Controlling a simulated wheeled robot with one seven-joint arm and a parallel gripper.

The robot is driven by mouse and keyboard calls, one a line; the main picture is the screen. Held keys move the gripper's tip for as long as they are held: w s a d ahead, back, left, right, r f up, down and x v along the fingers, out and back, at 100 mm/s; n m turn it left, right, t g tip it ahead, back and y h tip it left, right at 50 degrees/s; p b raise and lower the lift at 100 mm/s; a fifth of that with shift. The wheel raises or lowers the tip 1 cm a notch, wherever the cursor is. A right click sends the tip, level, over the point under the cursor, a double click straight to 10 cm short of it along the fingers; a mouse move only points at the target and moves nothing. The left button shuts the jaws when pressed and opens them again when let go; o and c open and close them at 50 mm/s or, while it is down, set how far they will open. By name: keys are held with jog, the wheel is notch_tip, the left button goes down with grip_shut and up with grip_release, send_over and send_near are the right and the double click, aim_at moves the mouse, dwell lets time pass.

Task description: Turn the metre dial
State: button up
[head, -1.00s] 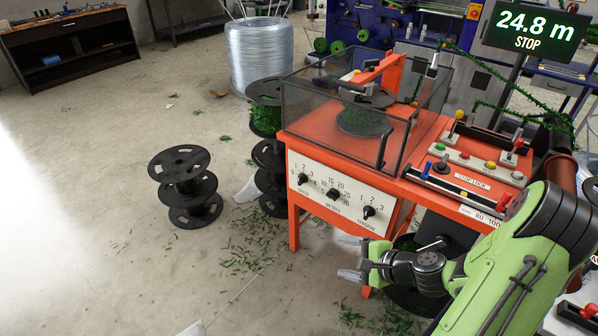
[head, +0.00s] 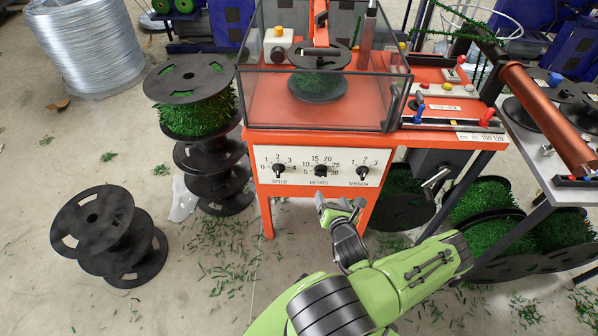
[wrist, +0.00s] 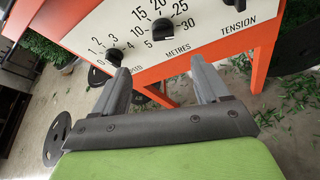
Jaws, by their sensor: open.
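The metre dial (head: 320,170) is a black knob in the middle of the white panel (head: 300,180), with a scale from 5 to 30 around it. It also shows in the wrist view (wrist: 163,29), ahead of and between my fingers. My gripper (head: 341,203) is in front of the panel, a little below the dial and apart from it. In the wrist view my gripper (wrist: 160,70) is open with nothing between its fingers. The dial's exact setting is too small to read.
The speed knob (head: 279,170) and tension knob (head: 362,173) flank the dial closely. A clear guard box (head: 262,95) stands above the panel on the orange machine. Black spools (head: 105,235) stand to the left. Green clippings litter the floor.

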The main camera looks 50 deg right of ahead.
aim_at(322, 175)
jog(key=shift+m, duration=0.3)
jog(key=b+x, duration=0.4)
jog(key=x, duration=1.1)
jog(key=shift+w+d+f+b, duration=0.15)
jog(key=shift+d+f+b, duration=0.15)
jog(key=shift+f, duration=0.05)
jog(key=c, duration=1.1)
jog(key=shift+o, duration=0.2)
jog(key=shift+p, duration=0.3)
